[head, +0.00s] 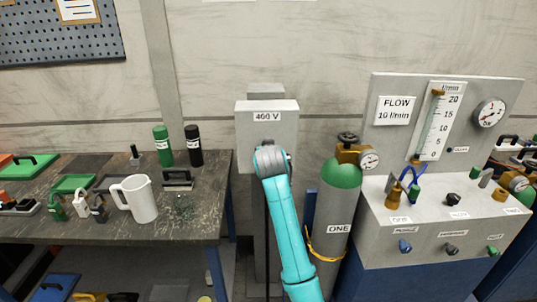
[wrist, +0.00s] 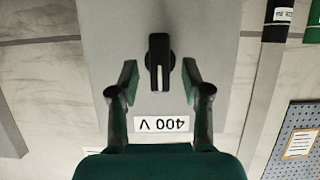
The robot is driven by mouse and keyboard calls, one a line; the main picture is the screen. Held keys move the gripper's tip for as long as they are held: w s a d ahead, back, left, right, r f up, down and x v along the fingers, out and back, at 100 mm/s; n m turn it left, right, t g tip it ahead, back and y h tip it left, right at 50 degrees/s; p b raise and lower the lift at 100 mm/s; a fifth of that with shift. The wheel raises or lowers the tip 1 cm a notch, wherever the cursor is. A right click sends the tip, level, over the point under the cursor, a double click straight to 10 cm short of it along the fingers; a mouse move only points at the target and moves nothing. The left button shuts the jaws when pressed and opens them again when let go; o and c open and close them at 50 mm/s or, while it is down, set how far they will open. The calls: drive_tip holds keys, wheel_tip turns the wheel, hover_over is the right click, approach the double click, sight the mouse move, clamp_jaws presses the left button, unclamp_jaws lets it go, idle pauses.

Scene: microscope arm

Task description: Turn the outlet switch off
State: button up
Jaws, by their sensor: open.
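The outlet is a grey box (head: 267,107) labelled 400 V, mounted on a post in front of the wall in the head view. Its black switch knob (wrist: 160,62) shows in the wrist view, with a white line along its handle, which lies along the picture's vertical. The 400 V label (wrist: 162,124) appears upside down there. My gripper (wrist: 160,75) is open, with one green fingertip on each side of the knob and a visible gap on both sides. I cannot tell how deep the fingertips are. In the head view my teal arm hides the knob.
A gas cylinder (head: 334,218) marked ONE stands just right of my arm. A flow panel (head: 384,142) with valves is farther right. A workbench (head: 200,212) with a white jug (head: 143,203), bottles and locks is at left.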

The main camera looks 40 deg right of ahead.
drive_tip(key=v, duration=0.8)
drive_tip(key=shift+s+a, duration=0.15)
drive_tip(key=shift+s, duration=0.05)
drive_tip(key=s+a+f+n+t+y, duration=0.1)
drive_tip(key=s+a+f, duration=0.3)
drive_tip(key=f, duration=0.3)
drive_tip(key=s+a+f+n+y, duration=0.15)
drive_tip(key=s+a+f, duration=0.25)
drive_tip(key=f, duration=0.4)
drive_tip(key=s+a+f+n+t, duration=0.1)
drive_tip(key=s+a+f, duration=0.2)
drive_tip(key=s+f, duration=0.3)
drive_tip(key=s+a+f+n+y, duration=0.1)
drive_tip(key=s+a+f, duration=0.3)
drive_tip(key=s, duration=0.2)
drive_tip(key=s+a+f+n+y, duration=0.1)
drive_tip(key=s+a+f+y, duration=0.2)
drive_tip(key=s, duration=0.4)
drive_tip(key=s+a+r, duration=0.2)
drive_tip(key=s, duration=0.7)
drive_tip(key=s+a+r+n+t, duration=0.1)
drive_tip(key=s+a+r, duration=0.1)
drive_tip(key=s, duration=0.6)
drive_tip(key=s+a+r, duration=0.2)
drive_tip(key=s, duration=0.7)
drive_tip(key=shift+s+t+y, duration=0.3)
drive_tip(key=shift+y, duration=0.15)
